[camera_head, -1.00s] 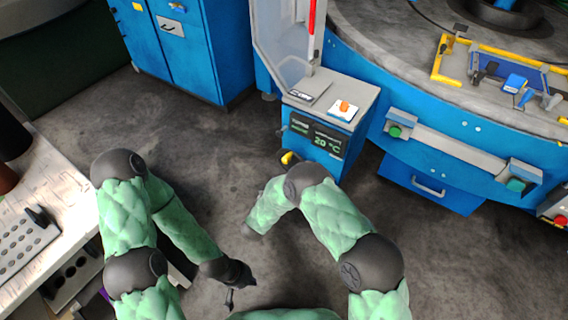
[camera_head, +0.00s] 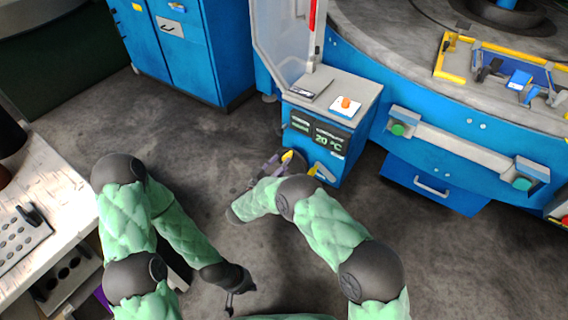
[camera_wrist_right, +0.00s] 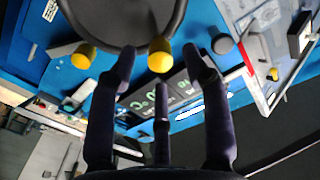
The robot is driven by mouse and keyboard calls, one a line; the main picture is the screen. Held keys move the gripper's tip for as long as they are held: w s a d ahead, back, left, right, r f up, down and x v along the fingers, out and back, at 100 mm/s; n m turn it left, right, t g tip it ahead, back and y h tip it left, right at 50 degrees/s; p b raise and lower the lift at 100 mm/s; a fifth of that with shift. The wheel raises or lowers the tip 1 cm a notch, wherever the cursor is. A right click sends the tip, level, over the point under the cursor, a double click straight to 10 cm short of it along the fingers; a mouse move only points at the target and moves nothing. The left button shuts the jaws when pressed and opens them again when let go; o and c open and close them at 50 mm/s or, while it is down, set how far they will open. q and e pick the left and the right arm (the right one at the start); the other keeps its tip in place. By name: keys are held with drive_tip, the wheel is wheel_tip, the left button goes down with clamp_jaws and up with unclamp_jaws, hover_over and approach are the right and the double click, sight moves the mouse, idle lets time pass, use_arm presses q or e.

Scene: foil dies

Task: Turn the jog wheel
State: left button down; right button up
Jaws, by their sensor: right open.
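The jog wheel (camera_wrist_right: 125,14) seems to be the dark round disc at the top of the right wrist view, cut off by the edge. A yellow knob (camera_wrist_right: 160,53) shows at its rim. In the head view the wheel's place at the blue control box (camera_head: 330,165) is partly hidden by my right arm, and a yellow part (camera_head: 287,156) shows there. My right gripper (camera_wrist_right: 160,62) is open and empty, its fingers pointing at the wheel with the knob between the two long fingertips; contact cannot be told. My left gripper (camera_head: 236,290) hangs low over the floor, apart from the box.
The box bears a lit display (camera_head: 320,137) and an orange button (camera_head: 346,103) on top. A second yellow knob (camera_wrist_right: 83,55) and a grey knob (camera_wrist_right: 222,43) show beside the wheel. A blue round machine (camera_head: 455,150) stands right, a white table (camera_head: 60,190) left. Floor between is clear.

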drive_tip(key=shift+x, duration=1.2)
clamp_jaws()
drive_tip(key=shift+r, duration=0.1)
